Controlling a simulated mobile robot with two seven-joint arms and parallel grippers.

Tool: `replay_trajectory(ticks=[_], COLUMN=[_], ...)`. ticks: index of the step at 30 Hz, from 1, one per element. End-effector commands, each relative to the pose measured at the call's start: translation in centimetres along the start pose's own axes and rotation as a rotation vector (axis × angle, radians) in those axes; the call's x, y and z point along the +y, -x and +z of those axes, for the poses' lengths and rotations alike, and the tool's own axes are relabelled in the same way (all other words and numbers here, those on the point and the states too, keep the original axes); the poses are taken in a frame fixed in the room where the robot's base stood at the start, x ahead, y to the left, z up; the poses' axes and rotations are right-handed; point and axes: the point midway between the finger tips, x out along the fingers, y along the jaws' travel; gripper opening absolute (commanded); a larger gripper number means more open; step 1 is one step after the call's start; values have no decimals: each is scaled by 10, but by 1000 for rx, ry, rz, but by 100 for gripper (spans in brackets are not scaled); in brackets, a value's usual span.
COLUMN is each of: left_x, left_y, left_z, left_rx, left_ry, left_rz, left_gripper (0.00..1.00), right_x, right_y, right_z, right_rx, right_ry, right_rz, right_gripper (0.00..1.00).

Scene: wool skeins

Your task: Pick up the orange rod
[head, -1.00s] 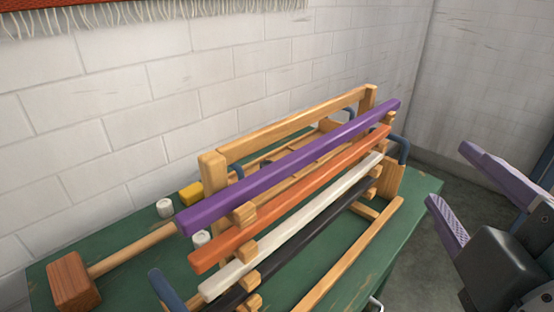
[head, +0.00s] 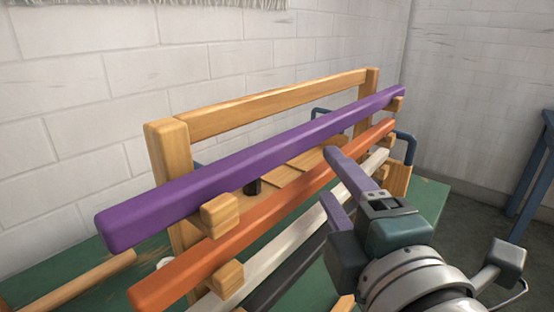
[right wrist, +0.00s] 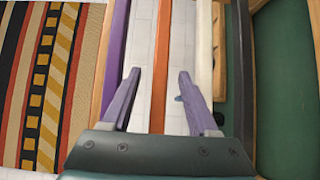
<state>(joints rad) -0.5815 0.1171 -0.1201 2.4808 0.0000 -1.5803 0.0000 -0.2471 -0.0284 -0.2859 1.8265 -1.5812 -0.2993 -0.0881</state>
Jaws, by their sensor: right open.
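The orange rod (head: 280,200) rests on wooden pegs of a wooden rack, second from the top, sloping up to the right in the head view. My right gripper (head: 328,178) is open and empty, with lavender fingers near the rod's right half. In the right wrist view the orange rod (right wrist: 160,45) runs lengthwise between the two open fingertips (right wrist: 160,74), with a gap on each side. I cannot tell how far the rod lies beyond the fingertips. My left gripper is not in view.
A purple rod (head: 250,158) lies above the orange one. A white rod (head: 268,252) and a black rod (head: 290,280) lie below it. The rack's wooden frame (head: 270,103) stands on a green table (head: 430,198) against a white brick wall. A striped woven textile (right wrist: 45,75) shows in the right wrist view.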

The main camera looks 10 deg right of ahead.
Motion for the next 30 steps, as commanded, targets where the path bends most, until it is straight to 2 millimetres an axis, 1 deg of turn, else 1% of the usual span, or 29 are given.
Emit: replay_trajectory(ticks=[1,3,6,9,14,17,30], left_x=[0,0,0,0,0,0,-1], left_y=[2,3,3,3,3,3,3], left_z=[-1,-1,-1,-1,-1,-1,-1], left_rx=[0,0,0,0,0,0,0], left_ry=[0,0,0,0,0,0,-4], left_rz=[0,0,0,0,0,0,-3], left_gripper=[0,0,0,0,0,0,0], right_x=[2,1,0,0,-1,-1,-1], right_y=[-9,-20,-30,-34,-34,-34,-34], right_z=[0,1,1,1,1,1,1], right_rx=[-1,-1,-1,0,0,-1,-1], right_ry=[1,1,-1,-1,-1,-1,0], right_rz=[2,3,1,1,0,0,0], right_gripper=[60,60,60,60,60,51,2])
